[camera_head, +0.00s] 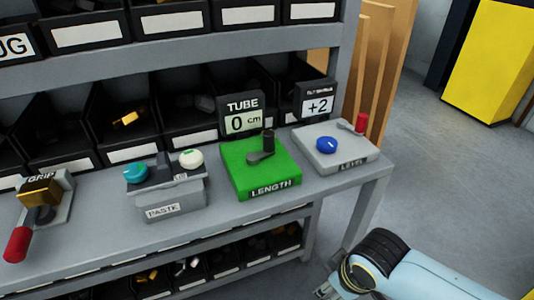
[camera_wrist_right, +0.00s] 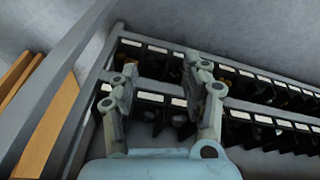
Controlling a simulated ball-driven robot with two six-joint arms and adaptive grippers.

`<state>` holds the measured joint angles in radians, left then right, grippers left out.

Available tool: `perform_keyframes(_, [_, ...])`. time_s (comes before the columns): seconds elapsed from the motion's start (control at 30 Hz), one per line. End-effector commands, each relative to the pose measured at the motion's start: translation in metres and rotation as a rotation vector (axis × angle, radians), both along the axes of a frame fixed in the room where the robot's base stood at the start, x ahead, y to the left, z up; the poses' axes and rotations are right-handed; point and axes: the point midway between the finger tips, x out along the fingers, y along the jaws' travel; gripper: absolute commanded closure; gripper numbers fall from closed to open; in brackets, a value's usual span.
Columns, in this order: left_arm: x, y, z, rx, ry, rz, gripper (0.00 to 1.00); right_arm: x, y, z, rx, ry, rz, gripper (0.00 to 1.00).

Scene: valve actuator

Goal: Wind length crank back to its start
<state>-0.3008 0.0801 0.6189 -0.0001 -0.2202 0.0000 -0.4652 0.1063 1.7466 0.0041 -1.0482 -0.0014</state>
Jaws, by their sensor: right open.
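The length crank (camera_head: 263,151) sits on a green box labelled LENGTH (camera_head: 258,172), near the right part of the bench. It has a dark arm and an upright dark knob. Behind it a small display (camera_head: 241,119) reads "TUBE 0 cm". My right gripper (camera_head: 324,291) is at the bottom of the head view, in front of and below the bench edge, well apart from the crank. In the right wrist view the gripper (camera_wrist_right: 168,88) has its fingers spread with nothing between them. My left gripper is not in view.
A grey LEVEL box (camera_head: 336,152) with a blue knob and red-tipped lever stands right of the green box. A PASTE box (camera_head: 166,195) and a red-handled GRIP lever (camera_head: 18,243) stand left. Shelf bins line the back. Floor right of the bench is clear.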

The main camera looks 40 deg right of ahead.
Motion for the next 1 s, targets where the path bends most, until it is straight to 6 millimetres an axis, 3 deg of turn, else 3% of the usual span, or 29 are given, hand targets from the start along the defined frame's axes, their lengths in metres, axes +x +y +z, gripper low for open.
perform_keyframes(0.03, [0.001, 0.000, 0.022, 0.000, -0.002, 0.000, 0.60, 0.010, 0.002, 0.046, 0.000, -0.020, 0.005, 0.53])
perform_keyframes(0.1, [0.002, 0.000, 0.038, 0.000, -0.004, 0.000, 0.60, 0.019, 0.004, 0.092, 0.003, -0.034, 0.013, 0.53])
perform_keyframes(0.27, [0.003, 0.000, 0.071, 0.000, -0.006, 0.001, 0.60, 0.044, 0.009, 0.190, 0.016, -0.072, 0.044, 0.53])
perform_keyframes(0.4, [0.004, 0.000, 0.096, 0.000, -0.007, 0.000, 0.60, 0.084, 0.010, 0.264, 0.037, -0.106, 0.114, 0.53])
perform_keyframes(0.7, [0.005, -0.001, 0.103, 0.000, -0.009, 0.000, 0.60, 0.183, -0.012, 0.306, 0.092, -0.138, 0.224, 0.53])
perform_keyframes(0.8, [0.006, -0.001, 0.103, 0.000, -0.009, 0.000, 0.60, 0.207, -0.021, 0.316, 0.106, -0.148, 0.239, 0.53])
perform_keyframes(1.0, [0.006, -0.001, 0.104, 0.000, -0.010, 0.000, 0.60, 0.224, -0.025, 0.314, 0.122, -0.153, 0.245, 0.53])
